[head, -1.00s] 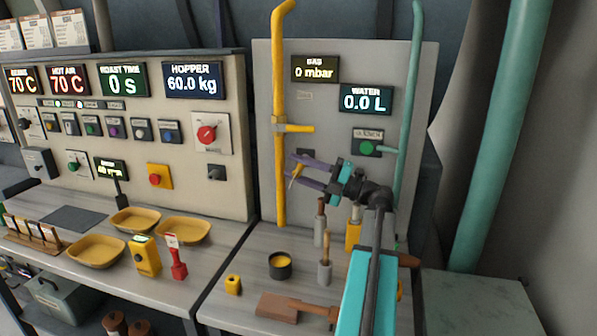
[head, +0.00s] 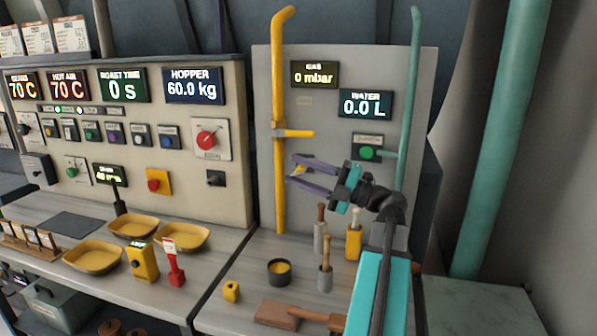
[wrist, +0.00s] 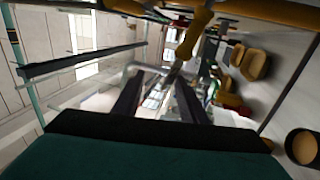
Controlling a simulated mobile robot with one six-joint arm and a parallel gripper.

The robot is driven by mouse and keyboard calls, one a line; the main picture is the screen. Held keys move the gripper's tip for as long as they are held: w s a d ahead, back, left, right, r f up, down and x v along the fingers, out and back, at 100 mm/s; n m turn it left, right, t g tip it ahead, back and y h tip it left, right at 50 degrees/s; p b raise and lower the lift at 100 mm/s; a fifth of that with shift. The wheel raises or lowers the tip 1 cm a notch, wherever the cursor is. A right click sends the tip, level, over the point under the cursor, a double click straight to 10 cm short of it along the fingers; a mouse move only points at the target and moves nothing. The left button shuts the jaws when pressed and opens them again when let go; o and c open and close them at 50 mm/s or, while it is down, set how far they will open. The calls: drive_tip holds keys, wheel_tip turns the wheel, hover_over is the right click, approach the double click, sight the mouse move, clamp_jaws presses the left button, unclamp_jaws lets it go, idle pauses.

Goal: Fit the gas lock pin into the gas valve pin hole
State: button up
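My gripper (head: 291,169) is in front of the panel, to the right of the yellow gas pipe (head: 280,205) and below the gas valve (head: 293,130). Its two purple fingers point left and show a gap between them. I cannot make out the pin hole.
The valve's yellow lever points right. The green water pipe (head: 412,120) stands to the right.

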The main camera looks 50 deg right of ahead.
drive_tip(key=s+a+b, duration=0.2)
drive_tip(key=s+a, duration=0.2)
drive_tip(key=s, duration=0.1)
drive_tip(key=shift+s+a+b, duration=0.25)
drive_tip(key=shift+b, duration=0.05)
drive_tip(key=shift+a+r, duration=0.1)
drive_tip(key=shift+r, duration=0.05)
drive_tip(key=s+a+b, duration=0.1)
drive_tip(key=b, duration=0.2)
drive_tip(key=shift+s+r+b, duration=0.15)
drive_tip(key=shift+s+b, duration=0.05)
drive_tip(key=shift+b, duration=0.2)
drive_tip(key=shift+a+r, duration=0.1)
idle(0.8)
